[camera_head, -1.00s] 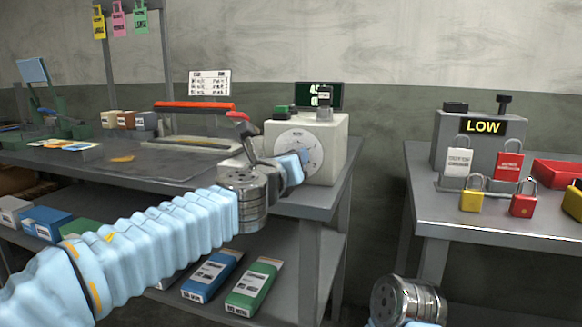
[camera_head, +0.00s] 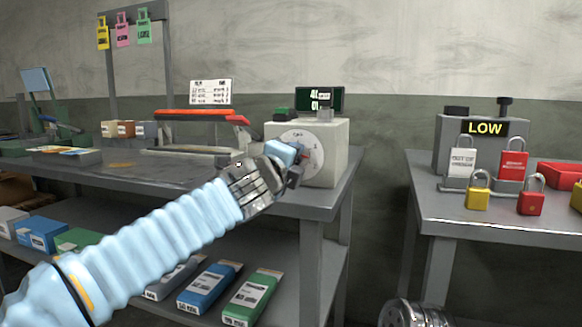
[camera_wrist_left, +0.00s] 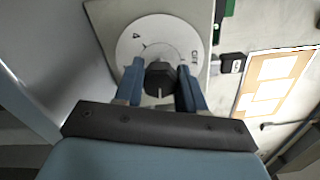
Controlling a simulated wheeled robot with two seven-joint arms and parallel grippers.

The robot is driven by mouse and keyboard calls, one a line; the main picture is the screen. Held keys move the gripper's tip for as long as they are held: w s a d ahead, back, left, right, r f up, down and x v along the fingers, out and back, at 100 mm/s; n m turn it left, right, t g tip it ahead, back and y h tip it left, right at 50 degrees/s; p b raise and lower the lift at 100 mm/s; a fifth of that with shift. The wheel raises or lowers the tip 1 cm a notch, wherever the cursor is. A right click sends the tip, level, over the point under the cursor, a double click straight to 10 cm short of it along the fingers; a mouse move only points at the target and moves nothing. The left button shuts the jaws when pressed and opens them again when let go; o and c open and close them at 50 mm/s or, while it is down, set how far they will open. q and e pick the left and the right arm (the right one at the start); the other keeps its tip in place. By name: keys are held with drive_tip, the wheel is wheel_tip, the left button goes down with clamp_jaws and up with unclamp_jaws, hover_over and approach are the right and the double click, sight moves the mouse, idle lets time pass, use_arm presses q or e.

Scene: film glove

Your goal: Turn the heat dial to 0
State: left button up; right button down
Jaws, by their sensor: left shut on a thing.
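The heat dial has a white round face (camera_head: 306,143) on the front of a cream box (camera_head: 331,165) at the right end of the left bench. In the left wrist view the dark knob (camera_wrist_left: 160,78) sits in the middle of the white face (camera_wrist_left: 140,40), between my left gripper's blue fingers. My left gripper (camera_head: 296,155) is shut on this knob and hides much of the face in the head view. It also shows in the left wrist view (camera_wrist_left: 160,92). A green display (camera_head: 320,99) stands behind the box, its digits partly hidden.
A red-handled sealer (camera_head: 200,116) stands left of the box on the bench. Boxes (camera_head: 208,284) lie on the shelf below. A gap separates the tables.

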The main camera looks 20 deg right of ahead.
use_arm(q)
drive_tip(key=n+b, duration=0.2)
drive_tip(key=n, duration=0.2)
drive_tip(key=shift+f+n, duration=0.15)
drive_tip(key=shift+n, duration=0.15)
drive_tip(key=n+b, duration=0.2)
drive_tip(key=n, duration=0.3)
drive_tip(key=n+b, duration=0.1)
drive_tip(key=n, duration=0.4)
drive_tip(key=shift+f, duration=0.1)
drive_tip(key=shift+n+b, duration=0.6)
drive_tip(key=shift+n, duration=1.7)
drive_tip(key=o, duration=1.1)
drive_tip(key=shift+c, duration=0.2)
